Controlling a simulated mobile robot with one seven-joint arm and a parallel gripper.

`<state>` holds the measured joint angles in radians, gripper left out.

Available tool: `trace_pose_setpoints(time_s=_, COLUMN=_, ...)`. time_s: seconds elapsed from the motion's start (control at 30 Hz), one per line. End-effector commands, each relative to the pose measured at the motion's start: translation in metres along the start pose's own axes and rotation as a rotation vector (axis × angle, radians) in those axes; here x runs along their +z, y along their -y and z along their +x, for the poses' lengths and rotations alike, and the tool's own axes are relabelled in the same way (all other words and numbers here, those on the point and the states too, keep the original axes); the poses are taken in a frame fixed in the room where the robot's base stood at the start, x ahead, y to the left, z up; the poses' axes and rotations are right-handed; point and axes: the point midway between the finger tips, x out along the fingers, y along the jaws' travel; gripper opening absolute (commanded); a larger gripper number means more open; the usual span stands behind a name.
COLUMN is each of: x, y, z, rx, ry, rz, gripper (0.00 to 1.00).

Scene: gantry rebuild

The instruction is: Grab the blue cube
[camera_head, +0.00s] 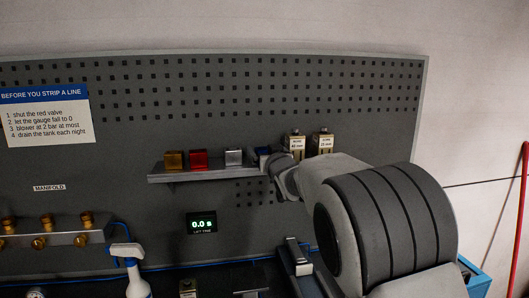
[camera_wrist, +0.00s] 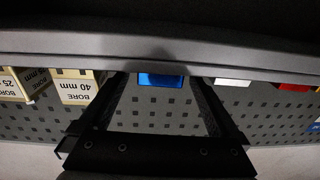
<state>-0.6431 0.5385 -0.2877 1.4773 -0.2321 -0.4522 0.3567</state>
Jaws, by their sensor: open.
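The blue cube (camera_head: 263,152) sits on the small grey wall shelf (camera_head: 190,174), mostly hidden behind my arm's end in the head view. In the wrist view, which is upside down, the blue cube (camera_wrist: 160,81) shows partly past the shelf's edge (camera_wrist: 60,66). My gripper (camera_wrist: 162,92) is open, with one dark finger on each side of the blue cube in that view. I see no contact, and the remaining depth between fingers and cube is unclear. In the head view my gripper (camera_head: 279,172) is mostly hidden by the arm.
An orange-gold cube (camera_head: 174,160), a red cube (camera_head: 198,159) and a silver-white cube (camera_head: 234,157) share the shelf. Two labelled bore boxes (camera_head: 297,145) stand to the right. A pegboard (camera_head: 130,100) rises behind. A spray bottle (camera_head: 132,272) stands below.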

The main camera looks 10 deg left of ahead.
Motion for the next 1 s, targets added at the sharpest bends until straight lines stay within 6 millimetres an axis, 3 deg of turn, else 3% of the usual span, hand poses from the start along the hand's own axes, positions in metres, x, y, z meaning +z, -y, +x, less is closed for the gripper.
trace_pose_setpoints(time_s=0.2, x=-0.001, y=0.0, z=0.016, rx=0.0, ry=0.0, rz=-0.001, gripper=0.97)
trace_pose_setpoints(time_s=0.47, x=0.0, y=0.0, z=0.016, rx=0.0, ry=0.0, rz=0.0, gripper=0.96)
trace_pose_setpoints(time_s=1.0, x=0.0, y=0.0, z=0.016, rx=0.0, ry=0.0, rz=0.0, gripper=0.0)
